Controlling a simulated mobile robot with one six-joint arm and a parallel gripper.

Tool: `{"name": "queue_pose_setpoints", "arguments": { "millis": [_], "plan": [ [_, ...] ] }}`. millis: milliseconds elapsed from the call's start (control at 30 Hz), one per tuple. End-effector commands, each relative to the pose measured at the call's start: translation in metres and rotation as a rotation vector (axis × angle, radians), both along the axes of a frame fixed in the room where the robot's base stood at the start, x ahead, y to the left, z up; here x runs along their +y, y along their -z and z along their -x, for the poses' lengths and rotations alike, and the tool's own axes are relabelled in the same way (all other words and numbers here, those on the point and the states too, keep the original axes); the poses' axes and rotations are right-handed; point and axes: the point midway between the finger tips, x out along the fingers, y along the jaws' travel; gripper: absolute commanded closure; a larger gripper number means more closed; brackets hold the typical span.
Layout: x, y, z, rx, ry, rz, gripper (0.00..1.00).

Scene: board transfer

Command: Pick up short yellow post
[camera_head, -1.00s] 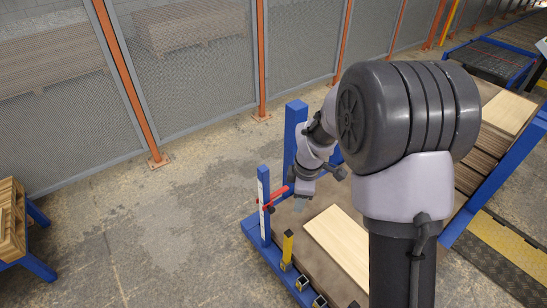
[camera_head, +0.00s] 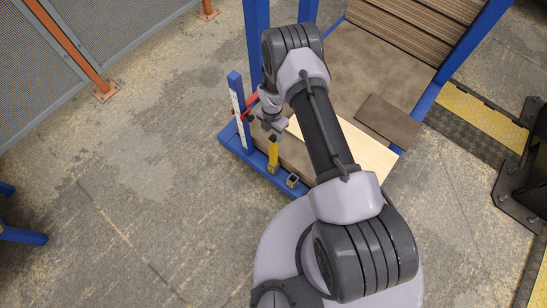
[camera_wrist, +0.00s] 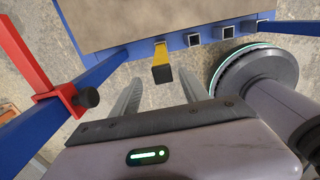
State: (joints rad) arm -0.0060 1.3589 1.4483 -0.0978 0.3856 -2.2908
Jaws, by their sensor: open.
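The short yellow post (camera_head: 273,150) stands upright at the edge of the blue-framed rack, with a dark upper end. In the wrist view the yellow post (camera_wrist: 162,60) shows its black end toward the camera, just beyond the fingertips and sideways between their lines. My gripper (camera_head: 271,130) is close above the post in the head view. In the wrist view my gripper (camera_wrist: 160,92) has its two grey fingers apart with nothing between them. I cannot tell the exact height gap.
Empty square sockets (camera_head: 292,181) sit along the rack edge beside the post. A blue corner upright (camera_head: 236,98) with a red clamp (camera_wrist: 70,98) stands to the left. A pale board (camera_head: 368,150) and a smaller brown board (camera_head: 388,120) lie on the rack.

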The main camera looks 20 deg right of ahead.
Motion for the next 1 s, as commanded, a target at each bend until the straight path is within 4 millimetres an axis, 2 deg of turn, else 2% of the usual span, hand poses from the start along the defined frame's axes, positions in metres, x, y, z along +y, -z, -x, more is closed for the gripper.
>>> {"name": "queue_pose_setpoints", "arguments": {
  "millis": [100, 200, 400, 467, 667, 700, 1000],
  "plan": [
    [-0.004, 0.027, 0.004, 0.002, 0.001, 0.0, 0.47],
    [-0.004, 0.045, 0.004, 0.001, 0.0, 0.0, 0.47],
    [-0.004, 0.044, 0.004, 0.001, 0.001, 0.001, 0.47],
    [-0.004, 0.044, 0.004, 0.001, 0.001, 0.001, 0.57],
    [-0.004, 0.044, 0.004, 0.001, 0.001, 0.001, 0.96],
    [-0.004, 0.044, 0.004, 0.001, 0.001, 0.001, 1.0],
    [-0.004, 0.044, 0.004, 0.001, 0.001, 0.0, 1.0]
  ]
}}
